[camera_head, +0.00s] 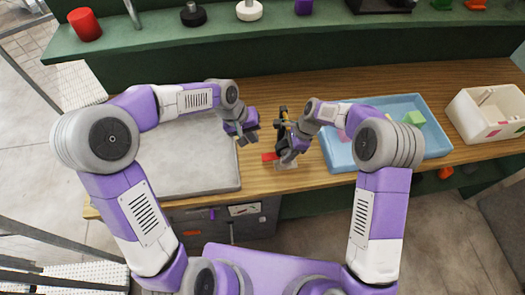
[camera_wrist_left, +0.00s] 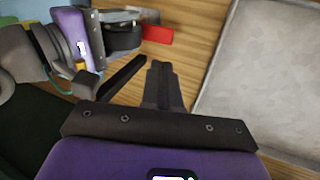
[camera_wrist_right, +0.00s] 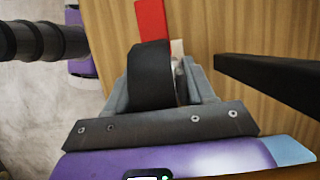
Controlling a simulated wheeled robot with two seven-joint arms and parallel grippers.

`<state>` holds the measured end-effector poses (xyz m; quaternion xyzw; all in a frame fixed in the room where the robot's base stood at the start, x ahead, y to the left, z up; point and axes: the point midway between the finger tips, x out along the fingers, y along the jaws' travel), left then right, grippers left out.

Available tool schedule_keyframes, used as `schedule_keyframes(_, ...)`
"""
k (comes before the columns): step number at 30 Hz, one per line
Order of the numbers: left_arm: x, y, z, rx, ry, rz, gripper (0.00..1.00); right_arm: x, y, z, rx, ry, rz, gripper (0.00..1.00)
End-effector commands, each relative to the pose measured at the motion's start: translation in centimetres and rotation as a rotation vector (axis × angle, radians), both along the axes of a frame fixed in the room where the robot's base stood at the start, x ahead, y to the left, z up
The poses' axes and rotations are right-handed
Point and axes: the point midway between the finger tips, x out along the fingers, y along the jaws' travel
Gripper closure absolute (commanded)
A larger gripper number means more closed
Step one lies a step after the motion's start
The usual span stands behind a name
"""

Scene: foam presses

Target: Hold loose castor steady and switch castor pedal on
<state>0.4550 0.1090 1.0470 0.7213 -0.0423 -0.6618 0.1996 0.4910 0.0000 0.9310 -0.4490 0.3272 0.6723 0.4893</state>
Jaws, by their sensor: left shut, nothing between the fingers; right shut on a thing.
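The castor has a black wheel (camera_wrist_right: 152,75) and a red pedal (camera_wrist_right: 150,25), seen close up in the right wrist view. My right gripper (camera_head: 286,157) is shut on the castor, with its fingers on either side of the black wheel. The red pedal (camera_head: 269,156) points left in the head view, low over the wooden bench. My left gripper (camera_head: 240,141) is shut and empty, a little left of the castor and apart from it. In the left wrist view its closed fingers (camera_wrist_left: 163,85) lie below the red pedal (camera_wrist_left: 158,35). My right gripper partly hides the castor.
A grey slab (camera_head: 185,183) lies on the bench (camera_head: 300,88) to the left. A blue tray (camera_head: 437,139) with a green block (camera_head: 413,118) stands to the right, with a white bin (camera_head: 490,120) beyond it. A green shelf (camera_head: 330,30) runs along the back.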

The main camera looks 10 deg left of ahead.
Motion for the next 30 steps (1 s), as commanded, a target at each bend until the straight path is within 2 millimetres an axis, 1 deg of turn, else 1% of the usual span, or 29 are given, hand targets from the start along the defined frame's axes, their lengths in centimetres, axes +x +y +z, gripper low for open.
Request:
schedule_keyframes(1, 0.1, 0.0, 0.2, 0.013, -0.031, -0.09, 1.0, 0.0, 0.0, 0.1, 0.001, -0.002, -0.001, 0.96)
schedule_keyframes(12, 0.3, 0.1, 1.6, 0.114, -0.253, -0.798, 1.0, 0.1, 0.0, 0.1, 0.001, -0.002, -0.001, 0.96)
schedule_keyframes(18, 0.3, 0.1, 2.2, 0.158, -0.355, -1.139, 1.0, 0.0, 0.0, 0.1, 0.001, -0.002, -0.001, 0.96)
schedule_keyframes(21, 0.3, 0.2, 2.5, 0.173, -0.392, -1.264, 1.0, 0.1, 0.0, 0.1, 0.001, -0.002, -0.001, 0.96)
schedule_keyframes(24, 0.3, 0.2, 2.6, 0.184, -0.417, -1.348, 1.0, 0.1, 0.0, 0.1, 0.001, -0.002, -0.001, 0.96)
schedule_keyframes(30, 0.3, 0.2, 2.7, 0.191, -0.435, -1.408, 1.0, 0.1, 0.0, 0.1, 0.001, -0.002, -0.001, 0.96)
